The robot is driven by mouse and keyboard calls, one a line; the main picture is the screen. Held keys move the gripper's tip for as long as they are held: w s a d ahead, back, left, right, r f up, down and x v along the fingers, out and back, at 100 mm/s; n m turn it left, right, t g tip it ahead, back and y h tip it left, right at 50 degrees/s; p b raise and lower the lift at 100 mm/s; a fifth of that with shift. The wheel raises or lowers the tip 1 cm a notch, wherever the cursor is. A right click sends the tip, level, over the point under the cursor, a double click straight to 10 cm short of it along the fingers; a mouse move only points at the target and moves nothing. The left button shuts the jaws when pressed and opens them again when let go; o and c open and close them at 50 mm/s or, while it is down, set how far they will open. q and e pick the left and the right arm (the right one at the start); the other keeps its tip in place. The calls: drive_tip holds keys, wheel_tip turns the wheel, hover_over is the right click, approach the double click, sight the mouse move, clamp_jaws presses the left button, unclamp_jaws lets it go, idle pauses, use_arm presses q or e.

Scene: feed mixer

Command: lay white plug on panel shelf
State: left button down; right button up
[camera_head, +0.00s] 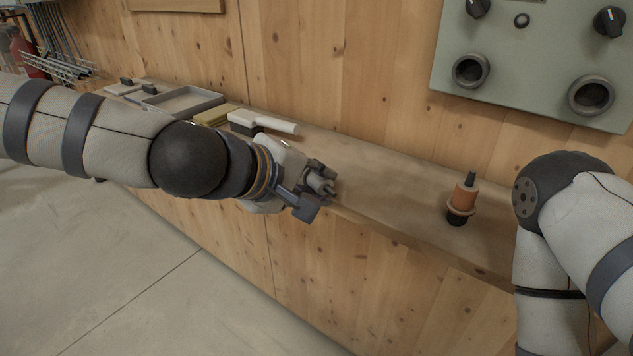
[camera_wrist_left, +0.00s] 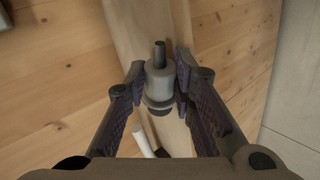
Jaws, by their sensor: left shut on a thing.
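My left gripper (camera_head: 316,189) is shut on the white plug (camera_head: 321,184), a pale grey-white cylinder with a collar and a dark pin. In the left wrist view the plug (camera_wrist_left: 160,82) sits between the two fingers, its dark pin pointing up the picture. The gripper is over the front edge of the wooden panel shelf (camera_head: 390,190); the shelf also shows behind the plug in the wrist view (camera_wrist_left: 138,25). I cannot tell whether the plug touches the shelf. My right gripper is outside the views; only my right arm shows.
An orange plug (camera_head: 464,197) stands on the shelf under the green panel (camera_head: 530,60) with two sockets. A grey tray (camera_head: 182,102), a yellow block (camera_head: 215,116) and a white-handled brush (camera_head: 262,123) lie at the shelf's left. The shelf between brush and orange plug is bare.

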use_arm(q)
drive_tip(key=shift+f, duration=0.2)
drive_tip(key=c, duration=1.4)
unclamp_jaws()
drive_tip(key=shift+o, duration=0.2)
